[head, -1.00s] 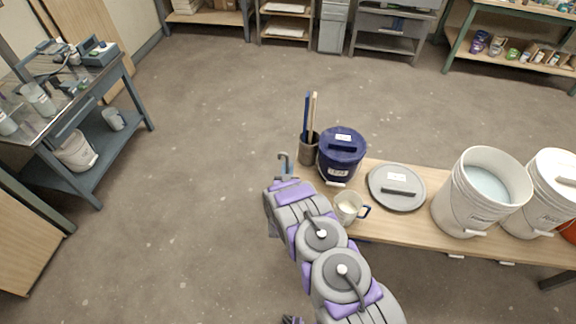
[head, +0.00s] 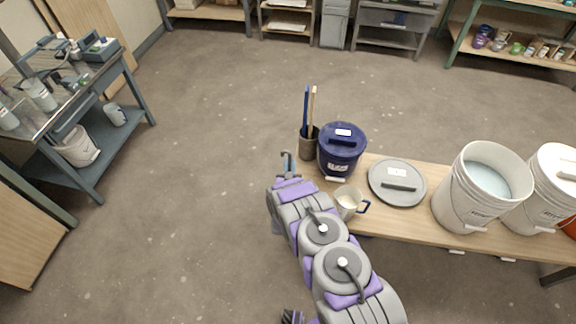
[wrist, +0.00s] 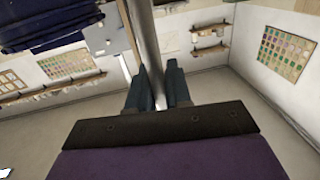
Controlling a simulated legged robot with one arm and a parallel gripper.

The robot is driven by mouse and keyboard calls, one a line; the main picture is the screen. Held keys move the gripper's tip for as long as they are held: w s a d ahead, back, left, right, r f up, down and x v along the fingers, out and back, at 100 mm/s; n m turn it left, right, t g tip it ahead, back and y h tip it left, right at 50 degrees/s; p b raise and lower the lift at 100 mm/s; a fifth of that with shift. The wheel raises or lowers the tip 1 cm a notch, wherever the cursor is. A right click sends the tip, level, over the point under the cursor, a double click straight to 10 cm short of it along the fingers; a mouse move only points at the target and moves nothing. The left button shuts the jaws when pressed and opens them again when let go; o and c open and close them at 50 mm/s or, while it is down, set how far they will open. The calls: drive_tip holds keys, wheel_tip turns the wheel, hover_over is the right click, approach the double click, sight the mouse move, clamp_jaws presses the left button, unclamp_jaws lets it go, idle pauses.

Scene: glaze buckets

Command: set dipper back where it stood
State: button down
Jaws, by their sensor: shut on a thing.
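My gripper (wrist: 158,90) is shut on the grey metal rod of the dipper (wrist: 143,35), which runs up between the fingers in the wrist view. In the head view the dipper's hooked grey end (head: 286,156) shows just beyond my wrist.
The dark blue bucket (head: 341,155), a mug (head: 347,203), a grey lid (head: 398,174) and an open white bucket (head: 480,190) stand along the bench. A second white bucket (head: 545,200) is farther right. Left floor is clear.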

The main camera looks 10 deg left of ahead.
drive_tip(key=shift+d+f, duration=0.15)
drive_tip(key=c, duration=1.4)
unclamp_jaws()
drive_tip(key=shift+c, duration=0.2)
drive_tip(key=o, duration=0.4)
drive_tip(key=shift+a+f, duration=0.1)
drive_tip(key=shift+a, duration=0.35)
drive_tip(key=o, duration=0.3)
drive_tip(key=shift+d, duration=0.3)
drive_tip(key=o, duration=0.3)
drive_tip(key=shift+o, duration=0.8)
drive_tip(key=shift+a, duration=0.2)
drive_tip(key=shift+d, duration=0.1)
drive_tip(key=shift+b, duration=0.35)
